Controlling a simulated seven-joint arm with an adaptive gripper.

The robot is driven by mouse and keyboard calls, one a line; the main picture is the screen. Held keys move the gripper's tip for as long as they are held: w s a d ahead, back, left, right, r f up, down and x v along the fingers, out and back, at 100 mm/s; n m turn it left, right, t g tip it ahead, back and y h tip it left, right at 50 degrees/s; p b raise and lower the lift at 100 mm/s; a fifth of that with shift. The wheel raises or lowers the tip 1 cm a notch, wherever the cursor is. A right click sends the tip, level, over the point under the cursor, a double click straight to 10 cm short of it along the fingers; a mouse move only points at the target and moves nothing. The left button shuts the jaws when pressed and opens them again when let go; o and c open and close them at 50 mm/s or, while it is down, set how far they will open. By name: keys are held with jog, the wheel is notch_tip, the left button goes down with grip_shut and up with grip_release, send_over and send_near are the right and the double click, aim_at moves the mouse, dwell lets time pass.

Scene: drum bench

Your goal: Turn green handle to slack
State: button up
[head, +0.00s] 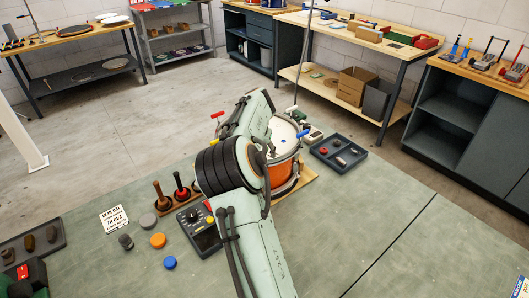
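A drum (284,176) with an orange shell and a white head stands on the bench, partly covered by my arm. A small green handle (291,110) shows at its far rim. A blue handle (303,133) is at the right of the rim, and a red handle (217,115) shows left of my arm. The angle of the green handle is too small to read. My gripper is hidden behind my own arm links, so its fingers and any contact with a handle cannot be seen.
A wooden rack with upright tools (181,187), a dark control box (203,232) and several coloured discs lie left of my arm. A dark tray (338,152) with small parts sits right of the drum.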

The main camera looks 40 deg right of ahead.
jog(key=shift+w+d+f, duration=0.15)
jog(key=shift+d+f, duration=0.05)
jog(key=shift+f, duration=0.3)
grip_shut()
jog(key=shift+n, duration=0.3)
jog(key=n, duration=0.2)
jog(key=n+t+y, duration=0.1)
jog(key=n, duration=0.1)
jog(key=shift+n+t, duration=0.3)
jog(key=n+y, duration=0.1)
jog(key=n, duration=0.1)
jog(key=n+y, duration=0.1)
jog(key=n, duration=0.2)
jog(key=shift+n+y, duration=0.3)
